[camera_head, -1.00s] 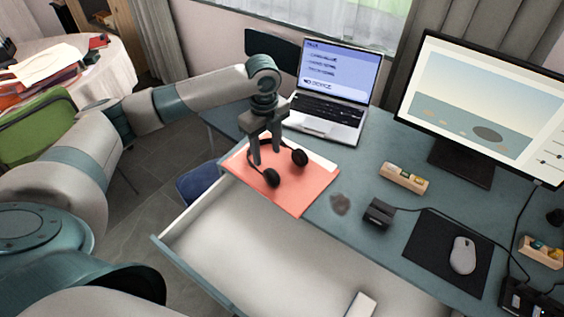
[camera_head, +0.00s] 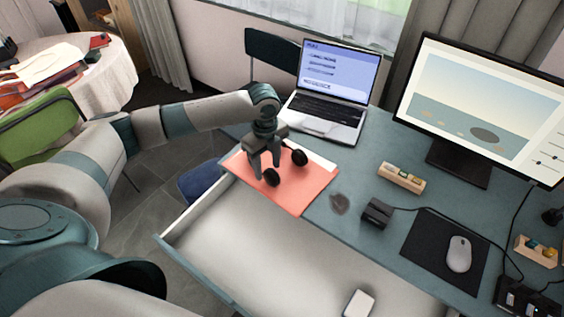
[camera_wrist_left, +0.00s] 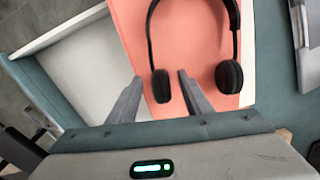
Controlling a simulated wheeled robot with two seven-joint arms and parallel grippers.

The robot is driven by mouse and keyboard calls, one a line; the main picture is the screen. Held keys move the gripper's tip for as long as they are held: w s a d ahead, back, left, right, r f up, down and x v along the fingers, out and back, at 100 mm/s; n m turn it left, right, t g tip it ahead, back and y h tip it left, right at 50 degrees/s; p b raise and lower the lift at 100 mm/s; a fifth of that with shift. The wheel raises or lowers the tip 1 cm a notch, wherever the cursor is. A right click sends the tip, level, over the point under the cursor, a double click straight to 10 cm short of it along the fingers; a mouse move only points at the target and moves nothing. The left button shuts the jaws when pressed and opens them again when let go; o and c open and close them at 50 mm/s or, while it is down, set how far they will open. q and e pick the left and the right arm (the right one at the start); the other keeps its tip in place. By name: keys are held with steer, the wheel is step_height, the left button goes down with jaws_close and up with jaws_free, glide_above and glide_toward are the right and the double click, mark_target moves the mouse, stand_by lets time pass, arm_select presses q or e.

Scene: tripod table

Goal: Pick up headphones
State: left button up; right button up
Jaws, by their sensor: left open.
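The black headphones (camera_head: 299,157) lie on a coral-red folder (camera_head: 310,187) at the left end of the desk. My left gripper (camera_head: 267,173) is open above them, pointing down, and hides most of the headband in the head view. In the left wrist view the headphones' headband (camera_wrist_left: 151,32) arches away to the top, and the two ear cups lie towards the gripper. One ear cup (camera_wrist_left: 161,86) shows between the fingertips of the left gripper (camera_wrist_left: 160,78); the other (camera_wrist_left: 229,77) is outside, to the right. I cannot tell whether a finger touches them. My right gripper is not in view.
An open drawer (camera_head: 262,243) holds a white object (camera_head: 358,304). A laptop (camera_head: 325,118) stands behind the folder. A small black box (camera_head: 377,212), a wooden holder (camera_head: 401,178), a mouse (camera_head: 459,254) on a pad and a monitor (camera_head: 478,105) are to the right.

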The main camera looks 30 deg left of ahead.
arm_select(q)
steer(key=shift+f, duration=1.25)
jaws_close()
